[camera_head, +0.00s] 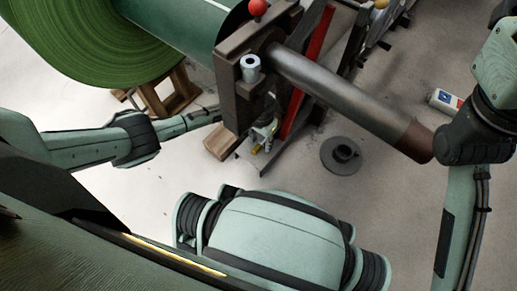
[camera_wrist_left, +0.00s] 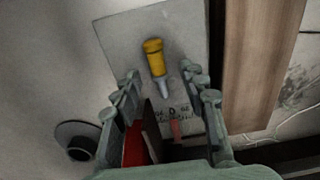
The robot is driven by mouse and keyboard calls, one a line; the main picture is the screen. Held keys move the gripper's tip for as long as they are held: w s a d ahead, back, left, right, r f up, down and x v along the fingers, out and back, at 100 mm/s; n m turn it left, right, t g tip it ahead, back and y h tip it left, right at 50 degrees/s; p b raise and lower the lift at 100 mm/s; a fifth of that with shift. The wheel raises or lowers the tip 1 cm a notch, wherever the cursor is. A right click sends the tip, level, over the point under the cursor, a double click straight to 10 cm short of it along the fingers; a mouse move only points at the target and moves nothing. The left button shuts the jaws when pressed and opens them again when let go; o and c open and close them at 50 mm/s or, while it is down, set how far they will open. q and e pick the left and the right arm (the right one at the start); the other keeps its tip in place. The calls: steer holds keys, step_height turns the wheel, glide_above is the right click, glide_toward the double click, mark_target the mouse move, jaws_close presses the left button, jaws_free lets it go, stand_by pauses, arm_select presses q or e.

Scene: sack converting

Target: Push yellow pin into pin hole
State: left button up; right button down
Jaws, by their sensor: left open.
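The yellow pin (camera_wrist_left: 153,57) has a yellow grip and a pale grey tip. In the left wrist view it lies over a grey plate (camera_wrist_left: 185,35), beyond and between the fingertips of my left gripper (camera_wrist_left: 165,88). The fingers are apart, and nothing is held between them. In the head view the yellow pin (camera_head: 257,149) is a small spot low beside the dark machine frame. My left gripper (camera_head: 264,131) is mostly hidden there behind the frame. I cannot make out the pin hole clearly. My right arm shows at the right edge, but its gripper does not.
A dark upright frame (camera_head: 230,95) carries a steel shaft (camera_head: 330,85). A green roll (camera_head: 90,40) hangs at upper left. A wooden block (camera_head: 220,143) and a grey round base (camera_head: 341,163) stand on the floor. A red bar (camera_wrist_left: 134,146) is close to the left fingers.

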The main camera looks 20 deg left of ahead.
arm_select(q)
steer(key=shift+c, duration=0.6)
jaws_close()
steer(key=shift+r, duration=0.1)
